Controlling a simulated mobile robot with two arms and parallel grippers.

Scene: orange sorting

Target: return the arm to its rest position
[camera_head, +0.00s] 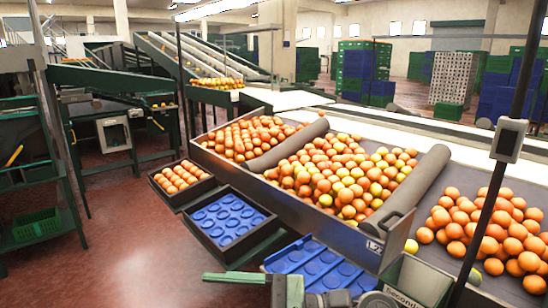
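A grey-green arm of mine shows at the bottom edge, with a round joint at its right end and a blocky gripper (237,278) at its left end. It comes in from the right side, so I take it as my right arm. One flat finger points left, in front of the blue tray; the other finger is cut off or hidden, so the opening cannot be told. No orange shows at the finger. My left gripper is not in view. Oranges (345,172) lie in several groups on the sloping sorting bench (300,200).
A black crate of oranges (181,178) and a crate with an empty blue tray (228,220) stand along the bench. Another blue tray (315,264) lies close to my arm. A dark post (490,200) rises at right. Red floor (130,240) is open at left.

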